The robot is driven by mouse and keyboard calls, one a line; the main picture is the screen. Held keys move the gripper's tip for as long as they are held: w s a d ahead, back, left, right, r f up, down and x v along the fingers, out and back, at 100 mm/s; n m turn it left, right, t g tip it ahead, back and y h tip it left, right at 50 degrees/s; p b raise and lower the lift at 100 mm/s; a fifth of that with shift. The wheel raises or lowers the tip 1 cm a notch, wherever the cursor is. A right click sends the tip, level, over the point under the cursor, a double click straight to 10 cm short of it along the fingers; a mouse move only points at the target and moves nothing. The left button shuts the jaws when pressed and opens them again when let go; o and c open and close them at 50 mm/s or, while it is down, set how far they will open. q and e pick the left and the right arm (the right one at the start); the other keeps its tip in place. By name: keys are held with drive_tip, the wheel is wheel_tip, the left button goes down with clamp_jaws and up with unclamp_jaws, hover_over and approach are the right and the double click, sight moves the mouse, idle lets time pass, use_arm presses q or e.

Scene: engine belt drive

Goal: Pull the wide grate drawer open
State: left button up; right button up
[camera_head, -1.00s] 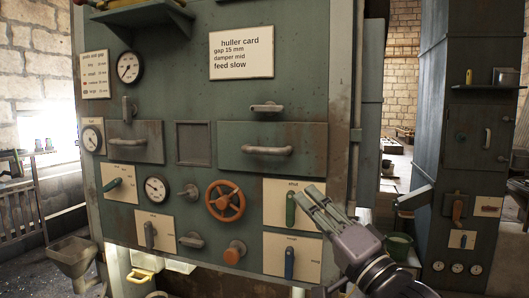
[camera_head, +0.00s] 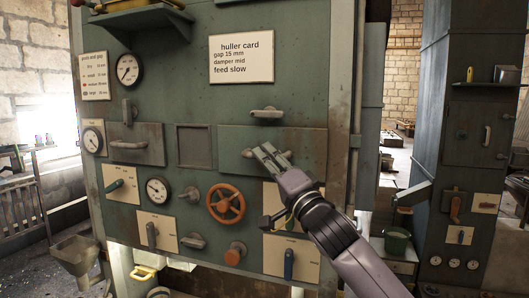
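The wide grate drawer (camera_head: 308,139) is a green-grey front on the right half of the machine panel. It looks flush with the panel. My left gripper is not in view.
A narrower drawer (camera_head: 136,144) with its own handle is at the left. An orange handwheel (camera_head: 226,203) and an orange knob (camera_head: 235,252) sit below. A blue lever (camera_head: 289,263) is under my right arm. A small grey handle (camera_head: 266,113) is above the wide drawer.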

drive_tip(key=shift+w+a+r, duration=0.25)
drive_tip(key=shift+w+a, duration=0.1)
drive_tip(key=shift+w, duration=0.15)
drive_tip(key=shift+c, duration=0.3)
clamp_jaws()
